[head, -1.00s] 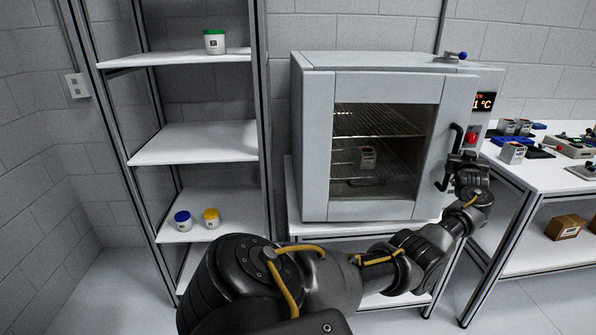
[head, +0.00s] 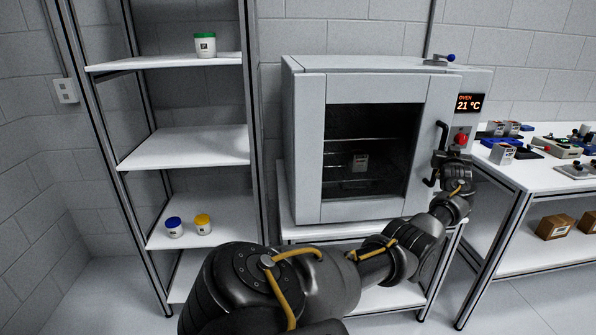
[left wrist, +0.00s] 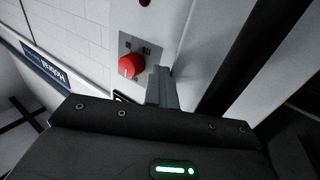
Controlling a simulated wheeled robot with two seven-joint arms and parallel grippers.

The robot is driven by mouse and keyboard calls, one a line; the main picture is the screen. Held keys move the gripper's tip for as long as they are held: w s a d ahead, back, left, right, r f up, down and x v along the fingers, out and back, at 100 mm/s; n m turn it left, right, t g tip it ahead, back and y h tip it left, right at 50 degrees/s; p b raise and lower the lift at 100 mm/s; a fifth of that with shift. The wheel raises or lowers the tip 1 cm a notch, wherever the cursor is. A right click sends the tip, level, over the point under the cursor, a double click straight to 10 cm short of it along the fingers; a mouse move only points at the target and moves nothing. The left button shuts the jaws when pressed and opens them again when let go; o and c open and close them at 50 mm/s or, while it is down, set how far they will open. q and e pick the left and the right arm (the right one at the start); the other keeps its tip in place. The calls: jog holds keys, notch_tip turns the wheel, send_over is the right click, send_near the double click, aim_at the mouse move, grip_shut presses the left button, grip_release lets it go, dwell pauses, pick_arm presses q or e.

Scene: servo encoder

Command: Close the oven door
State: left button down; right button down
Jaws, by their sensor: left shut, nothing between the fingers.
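The oven (head: 390,62) is a light grey box with a windowed door (head: 312,140). The door looks flush or nearly flush with the oven front; I cannot tell whether a small gap is left. Its dark vertical handle (head: 441,136) is on the right side of the door. My left gripper (head: 446,158) is at the lower part of the handle, shut and empty. In the left wrist view its shut fingers (left wrist: 163,88) are beside a dark bar that looks like the handle (left wrist: 238,60); contact is unclear. My right gripper is not in view.
A red knob (head: 461,139) and a lit display (head: 469,104) reading 21 °C sit right of the door. A small container (head: 360,161) stands inside the oven. A shelf unit (head: 185,147) is at the left, and a cluttered table (head: 505,175) at the right.

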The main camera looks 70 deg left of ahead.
pick_arm(q)
jog(key=shift+s+a+r, duration=0.1)
jog(key=shift+s+a, duration=0.1)
jog(key=shift+a, duration=0.05)
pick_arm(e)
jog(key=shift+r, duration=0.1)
